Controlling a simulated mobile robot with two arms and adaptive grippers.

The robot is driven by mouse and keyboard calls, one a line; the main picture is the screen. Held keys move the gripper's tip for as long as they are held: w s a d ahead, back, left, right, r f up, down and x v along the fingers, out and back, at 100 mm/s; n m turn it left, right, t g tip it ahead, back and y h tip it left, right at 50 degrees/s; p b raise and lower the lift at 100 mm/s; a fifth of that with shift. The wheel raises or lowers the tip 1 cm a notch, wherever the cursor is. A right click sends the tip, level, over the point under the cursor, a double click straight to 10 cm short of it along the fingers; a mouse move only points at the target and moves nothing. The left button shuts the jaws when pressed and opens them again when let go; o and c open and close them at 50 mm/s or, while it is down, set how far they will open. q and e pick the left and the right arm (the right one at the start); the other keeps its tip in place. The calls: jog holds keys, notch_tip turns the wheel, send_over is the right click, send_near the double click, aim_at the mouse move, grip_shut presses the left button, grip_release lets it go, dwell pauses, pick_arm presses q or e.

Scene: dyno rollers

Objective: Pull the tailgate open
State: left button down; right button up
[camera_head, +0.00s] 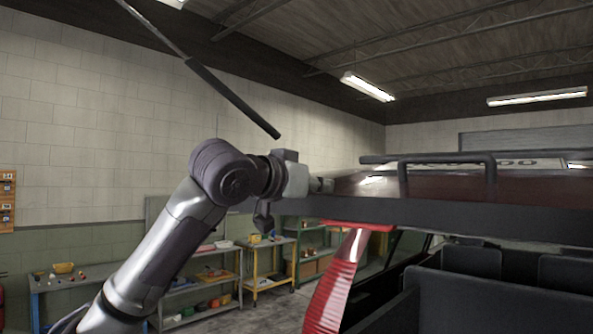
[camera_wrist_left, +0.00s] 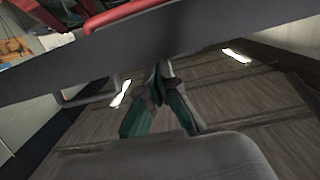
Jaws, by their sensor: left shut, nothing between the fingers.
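The vehicle's rear fills the right of the head view, with a dark upper crossbar (camera_head: 460,215) and a red tail light (camera_head: 338,285) below its left end. The rear is open there and dark seats show inside. No tailgate panel can be made out clearly. A dark strut with a thin rod (camera_head: 232,97) slants across the upper left; its upper end leaves the frame. My left gripper (camera_head: 326,185) is at the crossbar's left end, near the roof. In the left wrist view its fingers (camera_wrist_left: 162,72) are shut and empty, close to the dark bar (camera_wrist_left: 130,48); contact is unclear. My right gripper is not in view.
A roof rack (camera_head: 492,172) stands just right of my left gripper. Behind my arm are a blue workbench (camera_head: 60,284) and a yellow shelf cart (camera_head: 268,268) along the wall. The space above my left arm is open apart from the strut.

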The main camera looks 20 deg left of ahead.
pick_arm(q)
notch_tip(320, 180, down, 15)
jog(key=s+t+b, duration=0.1)
jog(key=b, duration=1.3)
jog(key=shift+a+h, duration=0.3)
jog(key=shift+s+r, duration=0.1)
jog(key=shift+r, duration=0.05)
